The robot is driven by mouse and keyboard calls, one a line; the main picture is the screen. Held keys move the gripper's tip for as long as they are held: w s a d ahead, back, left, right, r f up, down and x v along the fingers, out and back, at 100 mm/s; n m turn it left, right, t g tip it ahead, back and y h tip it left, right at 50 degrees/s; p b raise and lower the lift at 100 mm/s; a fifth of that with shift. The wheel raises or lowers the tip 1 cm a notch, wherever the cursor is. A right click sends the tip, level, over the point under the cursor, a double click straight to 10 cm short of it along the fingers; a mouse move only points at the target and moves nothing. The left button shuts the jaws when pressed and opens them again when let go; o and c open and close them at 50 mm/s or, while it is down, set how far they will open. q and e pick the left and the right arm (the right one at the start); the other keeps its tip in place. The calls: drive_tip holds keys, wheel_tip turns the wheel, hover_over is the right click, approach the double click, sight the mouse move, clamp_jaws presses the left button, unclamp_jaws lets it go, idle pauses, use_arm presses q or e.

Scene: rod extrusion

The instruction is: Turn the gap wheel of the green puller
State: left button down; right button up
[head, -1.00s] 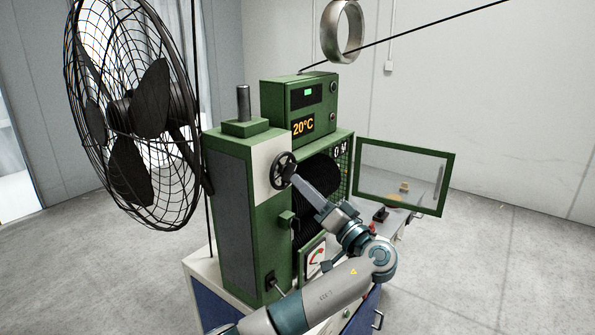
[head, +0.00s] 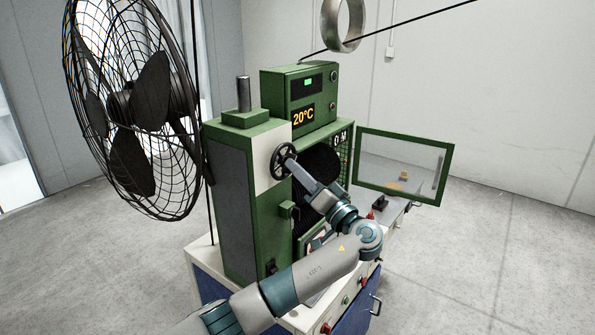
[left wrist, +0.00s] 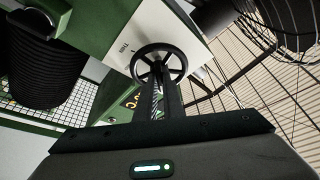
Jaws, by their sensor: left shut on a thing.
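The green puller (head: 250,200) stands upright on a white-topped cabinet. Its black spoked gap wheel (head: 278,160) sits on the white panel near the top of its front. My left gripper (head: 290,166) is shut on the wheel, reaching it from the lower right. In the left wrist view the gap wheel (left wrist: 159,62) shows its rim and spokes above the dark fingers (left wrist: 158,88), with the white panel behind it. The fingertips' exact contact with the wheel is partly hidden. My right gripper is in neither view.
A large black caged fan (head: 130,110) stands at the left, close to the puller. A green display box (head: 300,90) reads 20°C. An open green-framed clear door (head: 405,165) sticks out at the right. A metal ring (head: 342,25) and a dark line are above. Floor at the right is clear.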

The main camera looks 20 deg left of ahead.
use_arm(q)
drive_tip(key=shift+m, duration=0.6)
drive_tip(key=shift+s+r+m+h+p, duration=0.1)
drive_tip(key=shift+m+h+p, duration=0.55)
drive_tip(key=shift+m, duration=0.65)
drive_tip(key=shift+r+m+h+p, duration=0.15)
drive_tip(key=shift+m+h+p, duration=0.45)
drive_tip(key=shift+m, duration=0.7)
drive_tip(key=shift+s+r+m+h+p, duration=0.1)
drive_tip(key=shift+m+h+p, duration=0.5)
drive_tip(key=shift+m, duration=0.7)
drive_tip(key=c, duration=1.9)
unclamp_jaws()
drive_tip(key=shift+o, duration=0.2)
drive_tip(key=shift+w, duration=0.1)
drive_tip(key=shift+f, duration=0.15)
